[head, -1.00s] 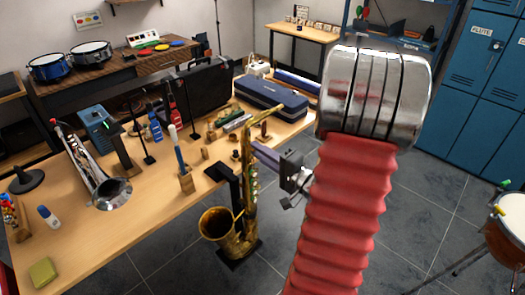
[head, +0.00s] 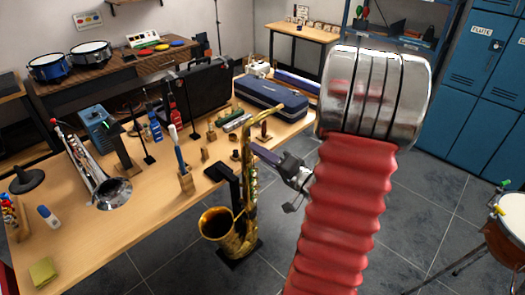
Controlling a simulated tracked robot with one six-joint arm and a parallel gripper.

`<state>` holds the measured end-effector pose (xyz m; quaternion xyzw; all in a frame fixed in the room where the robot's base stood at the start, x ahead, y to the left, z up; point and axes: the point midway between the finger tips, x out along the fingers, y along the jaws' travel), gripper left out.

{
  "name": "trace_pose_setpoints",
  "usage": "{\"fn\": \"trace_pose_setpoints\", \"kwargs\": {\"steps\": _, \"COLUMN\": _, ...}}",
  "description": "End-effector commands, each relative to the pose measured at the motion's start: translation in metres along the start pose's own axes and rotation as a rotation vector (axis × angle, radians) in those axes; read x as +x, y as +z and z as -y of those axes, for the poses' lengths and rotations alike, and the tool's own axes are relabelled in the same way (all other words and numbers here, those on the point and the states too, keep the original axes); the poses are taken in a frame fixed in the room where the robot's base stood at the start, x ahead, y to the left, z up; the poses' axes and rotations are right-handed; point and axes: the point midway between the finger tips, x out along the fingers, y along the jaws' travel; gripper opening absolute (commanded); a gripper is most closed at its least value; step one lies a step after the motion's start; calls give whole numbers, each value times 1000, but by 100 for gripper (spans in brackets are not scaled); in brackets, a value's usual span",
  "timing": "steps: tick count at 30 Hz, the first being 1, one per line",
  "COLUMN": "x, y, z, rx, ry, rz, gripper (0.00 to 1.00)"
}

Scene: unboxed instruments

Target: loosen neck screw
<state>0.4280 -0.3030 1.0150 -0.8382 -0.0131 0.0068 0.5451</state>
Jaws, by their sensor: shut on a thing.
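A brass saxophone (head: 250,195) stands upright on a black stand beside the table's front edge, its bell low on the left. Its curved neck (head: 262,117) rises at the top and points right. My gripper (head: 254,149), with purple-grey fingers, reaches in from the right to the top of the body, where the neck joins. The fingertips are shut at the neck joint; the neck screw is too small and covered to make out. My wrist behind the fingers is tilted.
The wooden table (head: 140,225) holds a trumpet (head: 105,185), a brush in a wooden holder (head: 186,178), a blue case (head: 272,95) and several small tools. A drum (head: 510,210) stands at the far right. Grey floor is open right of the saxophone.

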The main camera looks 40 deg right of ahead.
Motion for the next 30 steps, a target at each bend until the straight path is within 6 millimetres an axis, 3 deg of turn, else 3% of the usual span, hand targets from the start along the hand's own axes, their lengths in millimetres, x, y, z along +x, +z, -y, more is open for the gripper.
{"fn": "trace_pose_setpoints", "kwargs": {"steps": 1, "x": -1, "y": 5, "z": -4, "rx": 9, "ry": 12, "rz": 8, "gripper": 0}}
{"fn": "trace_pose_setpoints", "kwargs": {"steps": 2, "x": -1, "y": 5, "z": -4, "rx": 9, "ry": 11, "rz": 8, "gripper": 18}}
{"fn": "trace_pose_setpoints", "kwargs": {"steps": 9, "x": 0, "y": 3, "z": -2, "rx": 5, "ry": 7, "rz": 4, "gripper": 35}}
{"fn": "trace_pose_setpoints", "kwargs": {"steps": 20, "x": -3, "y": 1, "z": -2, "rx": 3, "ry": 4, "rz": 1, "gripper": 35}}
{"fn": "trace_pose_setpoints", "kwargs": {"steps": 30, "x": -35, "y": 0, "z": -2, "rx": 3, "ry": 5, "rz": -2, "gripper": 35}}
